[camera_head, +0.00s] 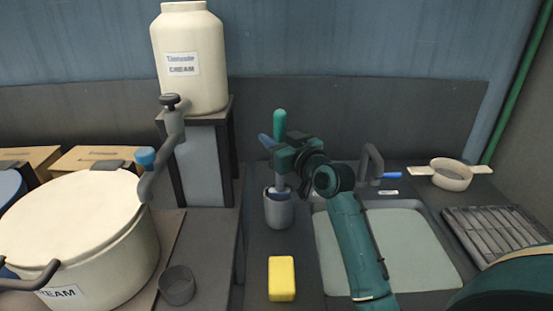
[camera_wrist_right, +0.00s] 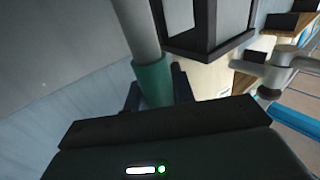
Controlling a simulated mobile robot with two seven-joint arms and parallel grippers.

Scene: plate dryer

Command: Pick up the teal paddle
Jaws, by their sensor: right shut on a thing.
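The teal paddle (camera_head: 279,122) stands upright, its rounded teal handle sticking up above my right gripper (camera_head: 283,158). My right gripper is shut on the teal handle. In the right wrist view, the teal handle (camera_wrist_right: 152,84) sits between the fingers, with the grey shaft running on from it. In the head view, a grey shaft continues below the gripper toward the grey cup (camera_head: 279,212). Whether the paddle's lower end is inside the cup is unclear. A blue handle (camera_head: 265,141) shows just left of the gripper, partly hidden. My left gripper is not in view.
A yellow sponge (camera_head: 282,278) lies in front of the cup. The sink (camera_head: 400,245) is to the right, under my right arm, with a faucet (camera_head: 372,162) behind. A large cream pot (camera_head: 85,235) and a stand (camera_head: 232,150) are at left. A drying rack (camera_head: 490,237) is far right.

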